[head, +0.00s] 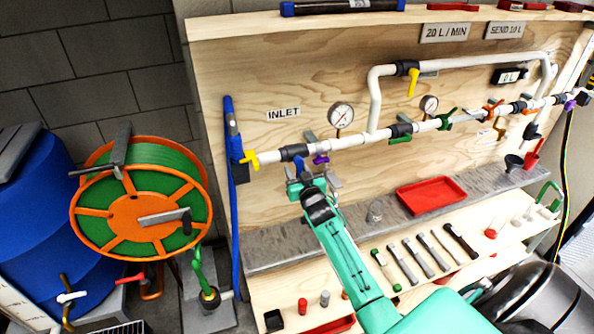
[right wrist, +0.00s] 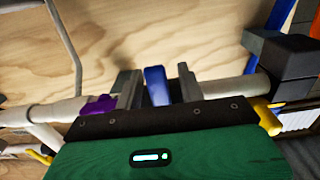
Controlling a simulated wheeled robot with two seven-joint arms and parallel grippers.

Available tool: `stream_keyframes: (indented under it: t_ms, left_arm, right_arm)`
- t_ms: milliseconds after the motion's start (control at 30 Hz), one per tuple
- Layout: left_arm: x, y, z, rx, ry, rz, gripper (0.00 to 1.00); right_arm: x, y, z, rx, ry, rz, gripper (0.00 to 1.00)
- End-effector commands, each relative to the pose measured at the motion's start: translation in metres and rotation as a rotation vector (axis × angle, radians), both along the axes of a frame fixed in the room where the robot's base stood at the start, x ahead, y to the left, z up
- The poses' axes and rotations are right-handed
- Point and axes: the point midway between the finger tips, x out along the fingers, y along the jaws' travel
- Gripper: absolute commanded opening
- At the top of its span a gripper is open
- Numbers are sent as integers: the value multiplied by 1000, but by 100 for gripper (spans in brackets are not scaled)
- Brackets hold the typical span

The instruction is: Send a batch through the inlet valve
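The INLET sign (head: 283,113) is on the plywood board, above the white pipe (head: 270,155). Below the sign, a blue valve handle (head: 299,164) hangs at the pipe, between a yellow handle (head: 249,159) and a purple handle (head: 320,160). My right gripper (head: 308,180) is at the blue handle. In the right wrist view, the blue handle (right wrist: 155,86) stands between the two grey fingers of my right gripper (right wrist: 158,90), with a gap visible on each side. The purple handle (right wrist: 98,106) is left of the fingers there. My left gripper is not in view.
Two gauges (head: 341,115) and several more coloured valves line the pipe to the right. A red tray (head: 431,195) lies on the grey ledge, with tools on the shelf below. A green hose reel (head: 140,208) and blue barrel (head: 35,215) stand left.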

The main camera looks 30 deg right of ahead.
Motion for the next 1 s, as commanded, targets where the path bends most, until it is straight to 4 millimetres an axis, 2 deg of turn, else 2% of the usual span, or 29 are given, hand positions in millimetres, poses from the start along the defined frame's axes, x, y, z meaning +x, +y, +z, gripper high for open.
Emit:
stream_keyframes:
  t_ms: [200,400,667,1000]
  left_arm:
    - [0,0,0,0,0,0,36]
    - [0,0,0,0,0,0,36]
    - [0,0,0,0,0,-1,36]
    - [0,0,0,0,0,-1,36]
  right_arm:
    - [0,0,0,0,-1,0,37]
    - [0,0,0,0,-1,0,0]
    - [-1,-2,0,-37,9,0,0]
    - [-5,-20,5,-420,99,0,0]
